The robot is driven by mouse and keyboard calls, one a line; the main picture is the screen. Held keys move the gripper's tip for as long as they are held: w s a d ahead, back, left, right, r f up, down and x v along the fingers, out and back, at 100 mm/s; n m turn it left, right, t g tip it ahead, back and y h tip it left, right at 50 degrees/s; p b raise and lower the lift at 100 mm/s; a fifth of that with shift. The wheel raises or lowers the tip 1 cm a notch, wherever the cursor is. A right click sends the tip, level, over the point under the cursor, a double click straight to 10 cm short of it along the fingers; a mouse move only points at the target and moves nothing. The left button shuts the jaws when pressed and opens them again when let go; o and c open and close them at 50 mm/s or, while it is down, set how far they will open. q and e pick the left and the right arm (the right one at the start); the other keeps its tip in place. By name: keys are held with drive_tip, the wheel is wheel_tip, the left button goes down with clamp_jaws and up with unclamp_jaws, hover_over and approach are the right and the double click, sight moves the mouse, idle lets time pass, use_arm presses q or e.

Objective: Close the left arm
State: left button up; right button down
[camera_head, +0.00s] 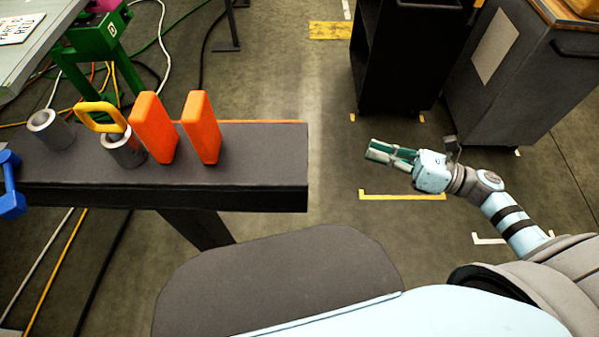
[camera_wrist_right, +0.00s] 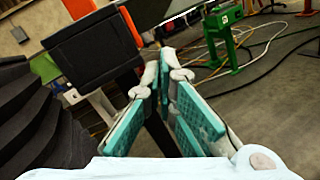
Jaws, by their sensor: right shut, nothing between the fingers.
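A dark beam of the jig (camera_head: 250,183) runs in from the left in the head view. Two orange upright blocks (camera_head: 153,128) (camera_head: 202,127) stand on it, with a yellow loop handle (camera_head: 100,117) over a grey cylinder (camera_head: 124,150) to their left. Which part is the left arm cannot be told. My right gripper (camera_head: 378,152) is shut and empty, out over the floor to the right of the beam's end, touching nothing. In the right wrist view its teal-padded fingers (camera_wrist_right: 166,78) point toward the beam's dark end (camera_wrist_right: 95,48). My left gripper is not in view.
Another grey cylinder (camera_head: 50,130) and a blue part (camera_head: 10,185) are at the beam's left. A green stand (camera_head: 97,40) is behind it, with cables on the floor. A black cart (camera_head: 400,60) and grey cabinet (camera_head: 505,75) stand at the back right. Floor beyond the beam's end is clear.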

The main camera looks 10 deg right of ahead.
drive_tip(key=s+a+r+n+g+y, duration=0.2)
drive_tip(key=s+a+r+n+g, duration=0.15)
drive_tip(key=s+n+g, duration=0.4)
drive_tip(key=shift+n+t, duration=0.65)
drive_tip(key=shift+t, duration=0.1)
drive_tip(key=x, duration=0.4)
drive_tip(key=w+p+x, duration=0.1)
drive_tip(key=x, duration=0.4)
drive_tip(key=w+x, duration=0.1)
drive_tip(key=x, duration=0.3)
drive_tip(key=shift+d, duration=0.1)
drive_tip(key=shift+w+a+f+p, duration=0.15)
drive_tip(key=shift+a+p, duration=0.15)
drive_tip(key=shift+a, duration=0.35)
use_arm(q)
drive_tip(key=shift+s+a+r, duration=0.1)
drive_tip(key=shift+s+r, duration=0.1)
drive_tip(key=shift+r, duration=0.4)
